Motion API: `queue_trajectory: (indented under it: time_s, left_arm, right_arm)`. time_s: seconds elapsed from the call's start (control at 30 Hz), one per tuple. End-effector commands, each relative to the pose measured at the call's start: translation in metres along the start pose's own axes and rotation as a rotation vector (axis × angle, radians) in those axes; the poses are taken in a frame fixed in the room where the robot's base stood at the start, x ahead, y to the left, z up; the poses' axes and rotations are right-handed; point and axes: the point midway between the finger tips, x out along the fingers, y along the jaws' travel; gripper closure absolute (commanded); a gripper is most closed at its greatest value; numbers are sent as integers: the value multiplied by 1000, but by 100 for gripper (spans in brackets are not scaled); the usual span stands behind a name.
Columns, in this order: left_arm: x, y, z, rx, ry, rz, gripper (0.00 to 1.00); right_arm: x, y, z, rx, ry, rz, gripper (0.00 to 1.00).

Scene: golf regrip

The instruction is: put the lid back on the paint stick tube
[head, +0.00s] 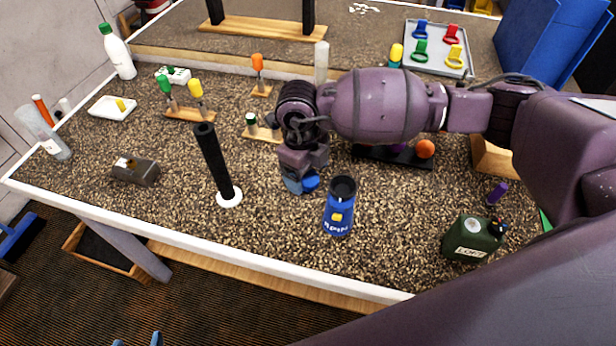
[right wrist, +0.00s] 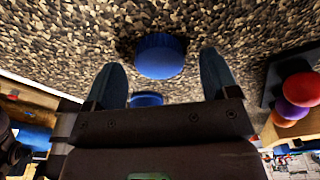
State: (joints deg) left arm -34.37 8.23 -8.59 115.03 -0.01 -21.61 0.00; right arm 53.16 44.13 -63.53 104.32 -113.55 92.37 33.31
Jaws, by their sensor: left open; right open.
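A blue round lid (head: 310,183) lies on the speckled tabletop; in the right wrist view the ridged blue lid (right wrist: 160,55) shows just beyond and between the fingertips. My right gripper (head: 297,186) points down beside it, open; its two fingers (right wrist: 163,72) are apart with nothing gripped. A blue tube with lettering, a yellow mark and a dark top (head: 338,215) stands upright to the right; I take it as the paint stick tube. My left gripper (head: 137,340) shows only as two separated blue tips at the bottom edge, open, below the table.
A black grip on a white base (head: 228,197) stands left of the lid. A green can (head: 470,240) stands to the right. A dark rack with an orange ball (head: 425,149) is behind. A second blue shape (right wrist: 147,99) shows near the palm. The table's front edge is clear.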

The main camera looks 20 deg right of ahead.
Motion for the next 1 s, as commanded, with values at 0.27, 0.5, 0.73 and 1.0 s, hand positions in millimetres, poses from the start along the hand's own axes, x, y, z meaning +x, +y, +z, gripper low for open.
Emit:
queue_trajectory:
  time_s: [0.27, 0.5, 0.73, 1.0]
  left_arm:
    - [2, 0, -3, 1, 5, 1, 30]
    - [5, 1, -8, 3, 17, 3, 30]
    - [4, 1, -8, 2, 15, 3, 30]
    - [3, 0, -5, 2, 9, 2, 30]
  right_arm:
    - [11, 0, 0, -1, -1, 0, 20]
    - [11, 0, 0, -1, -1, 0, 30]
    - [11, 0, 0, -1, -1, 0, 66]
    - [11, 0, 0, -1, -1, 0, 73]
